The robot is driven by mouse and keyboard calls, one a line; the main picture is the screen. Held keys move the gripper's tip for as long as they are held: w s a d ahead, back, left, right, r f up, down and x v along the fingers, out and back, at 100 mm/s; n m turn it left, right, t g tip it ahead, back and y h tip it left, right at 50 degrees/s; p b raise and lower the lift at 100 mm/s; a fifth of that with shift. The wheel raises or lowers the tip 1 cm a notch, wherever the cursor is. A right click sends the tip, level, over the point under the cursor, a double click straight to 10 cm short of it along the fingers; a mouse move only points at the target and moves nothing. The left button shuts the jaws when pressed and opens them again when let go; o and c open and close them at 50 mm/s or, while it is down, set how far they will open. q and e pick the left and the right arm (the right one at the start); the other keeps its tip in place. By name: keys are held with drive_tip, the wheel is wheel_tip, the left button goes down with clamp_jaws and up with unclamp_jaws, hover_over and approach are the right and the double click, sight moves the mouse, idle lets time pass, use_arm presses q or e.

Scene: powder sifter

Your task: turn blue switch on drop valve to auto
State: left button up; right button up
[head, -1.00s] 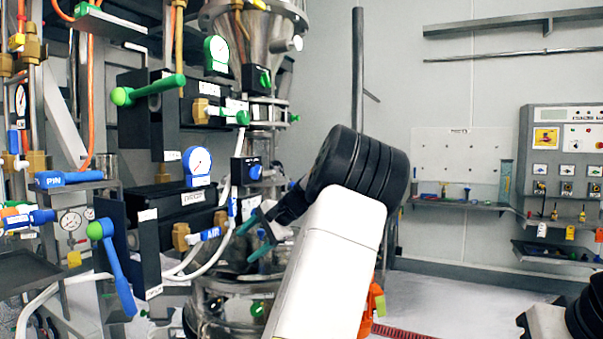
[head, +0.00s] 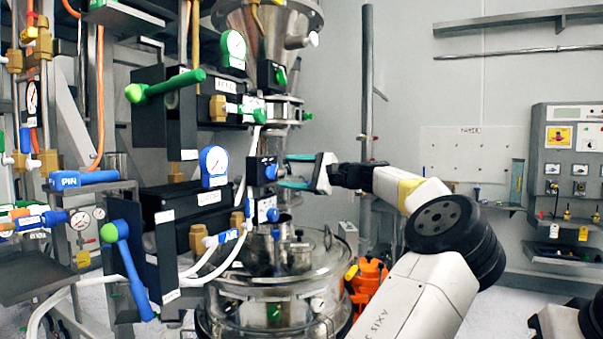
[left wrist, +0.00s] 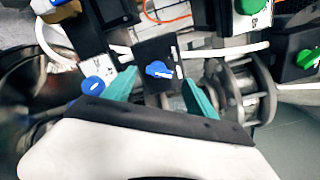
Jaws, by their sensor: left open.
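A black box with a blue switch (head: 270,172) is mounted on the metal column in the head view. A second blue switch (head: 272,214) sits on another box just below it. My left gripper (head: 288,171), with teal fingers, is open and level with the upper switch, just to its right. In the left wrist view a blue switch (left wrist: 157,69) on a black box lies ahead between the open fingertips (left wrist: 160,84), with no visible contact. Another blue knob (left wrist: 93,85) is beside the left finger. The switch labels are too small to read, so I cannot tell its setting.
A blue-handled valve (head: 115,240) and a green-handled valve (head: 165,86) stick out on the left. A blue gauge (head: 214,165) and white hoses are close by. A steel vessel (head: 270,295) stands below. A shelf panel (head: 570,170) is at the right.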

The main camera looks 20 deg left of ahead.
sight(275, 171)
use_arm(q)
drive_tip(key=a, duration=0.5)
drive_tip(key=shift+w, duration=0.2)
drive_tip(key=shift+c, duration=0.3)
drive_tip(key=c, duration=1.3)
